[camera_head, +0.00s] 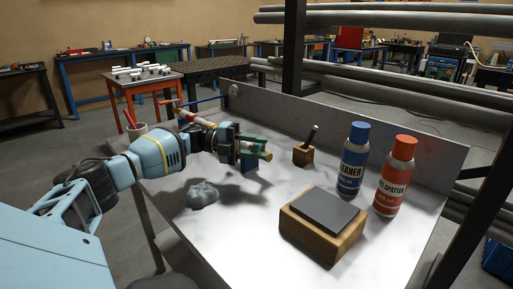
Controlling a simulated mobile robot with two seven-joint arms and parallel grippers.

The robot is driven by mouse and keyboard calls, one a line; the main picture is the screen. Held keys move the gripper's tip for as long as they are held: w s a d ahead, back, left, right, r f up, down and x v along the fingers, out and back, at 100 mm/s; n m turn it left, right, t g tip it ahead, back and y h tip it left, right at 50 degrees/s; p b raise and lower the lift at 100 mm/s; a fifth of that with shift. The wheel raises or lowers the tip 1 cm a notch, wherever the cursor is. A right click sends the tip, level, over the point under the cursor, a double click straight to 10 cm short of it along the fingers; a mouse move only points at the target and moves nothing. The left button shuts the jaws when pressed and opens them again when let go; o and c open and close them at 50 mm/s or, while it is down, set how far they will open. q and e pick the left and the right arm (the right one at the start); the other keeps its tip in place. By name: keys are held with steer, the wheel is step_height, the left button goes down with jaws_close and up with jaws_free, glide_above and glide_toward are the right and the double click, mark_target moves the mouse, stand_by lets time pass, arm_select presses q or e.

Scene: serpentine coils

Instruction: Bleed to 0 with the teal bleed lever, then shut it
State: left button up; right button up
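I cannot clearly pick out the teal bleed lever. A small round face like a gauge (234,90) shows on the back panel; its reading is too small to make out. My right gripper is not in view.
A wooden block with a dark top (322,222), a blue-capped cleaner can (354,160) and an orange-capped spatter can (395,177) stand on the right. A grey crumpled cloth (203,195) lies below my arm. The bench's front middle is clear.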

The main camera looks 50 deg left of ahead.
arm_select(q)
steer(key=b+v, duration=0.1)
steer(key=v, duration=0.6)
steer(key=shift+s+a+b, duration=0.2)
steer(key=shift+a+b, duration=0.15)
